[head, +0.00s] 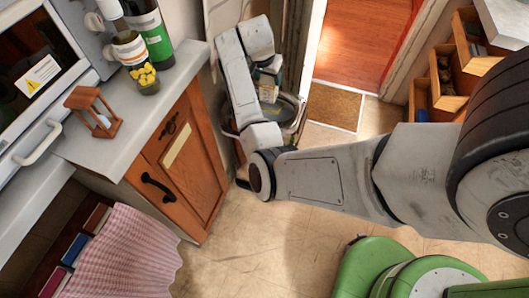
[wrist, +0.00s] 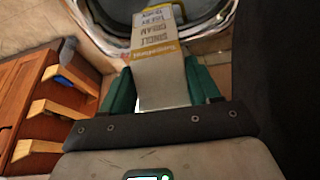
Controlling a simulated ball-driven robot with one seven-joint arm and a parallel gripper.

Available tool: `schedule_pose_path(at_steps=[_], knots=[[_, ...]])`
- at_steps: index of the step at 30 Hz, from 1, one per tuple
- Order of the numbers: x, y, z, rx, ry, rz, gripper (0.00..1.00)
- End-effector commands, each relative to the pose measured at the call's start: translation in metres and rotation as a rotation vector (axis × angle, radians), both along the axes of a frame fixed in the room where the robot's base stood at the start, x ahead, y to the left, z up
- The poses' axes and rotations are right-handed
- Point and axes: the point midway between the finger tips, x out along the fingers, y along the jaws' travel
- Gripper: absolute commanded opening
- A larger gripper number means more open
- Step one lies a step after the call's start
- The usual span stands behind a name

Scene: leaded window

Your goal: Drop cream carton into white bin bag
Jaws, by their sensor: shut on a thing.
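The cream carton (wrist: 162,62) is pale, with a yellow band and the words "single cream", and is held between the green fingers of my gripper (wrist: 161,88) in the wrist view. Its far end overlaps the dark round opening of the bin lined with the white bin bag (wrist: 101,47), whose crumpled pale edge shows around the rim. In the head view my gripper (head: 268,84) is above the bin (head: 287,133), beside the cabinet end. My arm partly hides the bin there, and the carton's height above the bag is hard to judge.
A wooden cabinet (head: 183,160) with a grey worktop stands left of the bin; bottles and a jar (head: 145,80) are on it. A doorway with a mat (head: 333,106) lies behind. Open wooden drawers (head: 443,75) are at right. The floor in front is clear.

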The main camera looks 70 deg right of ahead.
Motion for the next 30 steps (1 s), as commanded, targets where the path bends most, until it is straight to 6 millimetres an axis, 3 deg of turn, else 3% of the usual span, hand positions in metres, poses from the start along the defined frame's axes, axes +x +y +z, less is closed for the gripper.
schedule_pose_path(at_steps=[3,4,12,20,25,30], knots=[[0.0,0.0,0.002,-0.002,-0.001,0.0,0.0],[0.0,0.0,0.002,-0.002,-0.001,0.0,0.64],[0.0,0.0,0.001,0.0,0.0,0.0,0.9],[0.0,0.0,0.001,0.001,0.001,0.001,0.91],[0.001,0.005,0.014,-0.001,-0.001,0.001,0.91],[0.0,0.039,0.011,-0.002,0.003,0.007,0.91]])
